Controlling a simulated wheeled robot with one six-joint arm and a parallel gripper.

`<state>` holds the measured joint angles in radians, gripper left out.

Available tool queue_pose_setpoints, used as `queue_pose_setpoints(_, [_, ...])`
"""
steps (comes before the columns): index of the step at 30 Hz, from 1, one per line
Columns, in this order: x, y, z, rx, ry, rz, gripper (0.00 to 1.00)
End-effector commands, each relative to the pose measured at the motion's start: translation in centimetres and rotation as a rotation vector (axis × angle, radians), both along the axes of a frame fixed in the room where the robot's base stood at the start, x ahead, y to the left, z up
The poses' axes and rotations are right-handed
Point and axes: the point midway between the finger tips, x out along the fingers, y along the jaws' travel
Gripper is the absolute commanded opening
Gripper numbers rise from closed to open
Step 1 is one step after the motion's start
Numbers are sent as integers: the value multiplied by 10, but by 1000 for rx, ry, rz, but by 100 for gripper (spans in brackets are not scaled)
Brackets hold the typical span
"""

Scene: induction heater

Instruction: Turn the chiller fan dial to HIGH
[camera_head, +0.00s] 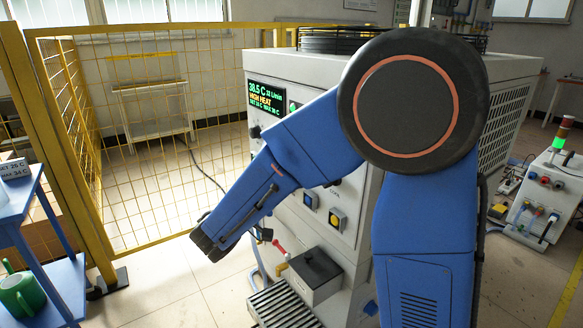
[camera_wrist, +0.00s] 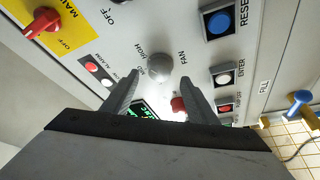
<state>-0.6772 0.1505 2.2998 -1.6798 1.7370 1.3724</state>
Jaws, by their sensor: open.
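The chiller fan dial (camera_wrist: 160,66) is a grey round knob on the white panel (camera_wrist: 228,62) in the wrist view. FAN is printed to its right and HIGH and MID to its left, turned in the picture. Its pointer direction cannot be made out. My gripper (camera_wrist: 160,79) is open, its two grey fingers reaching toward the panel with the dial between and just beyond the tips. I cannot tell whether they touch it. In the head view the chiller (camera_head: 287,62) stands behind my blue arm, which hides the dial; the fingers cannot be made out there.
Blue (camera_wrist: 219,23) and white (camera_wrist: 224,78) buttons are to the right, a red main switch (camera_wrist: 42,22) upper left. A yellow fence (camera_head: 150,150) stands left.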

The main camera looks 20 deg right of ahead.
Motion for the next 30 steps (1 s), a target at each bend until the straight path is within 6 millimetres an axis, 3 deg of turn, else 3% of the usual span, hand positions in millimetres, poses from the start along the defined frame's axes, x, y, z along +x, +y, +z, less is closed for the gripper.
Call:
queue_pose_setpoints(18, [-60,77,-20,0,0,1,53])
queue_pose_setpoints(30, [-75,95,-25,0,-1,-3,53])
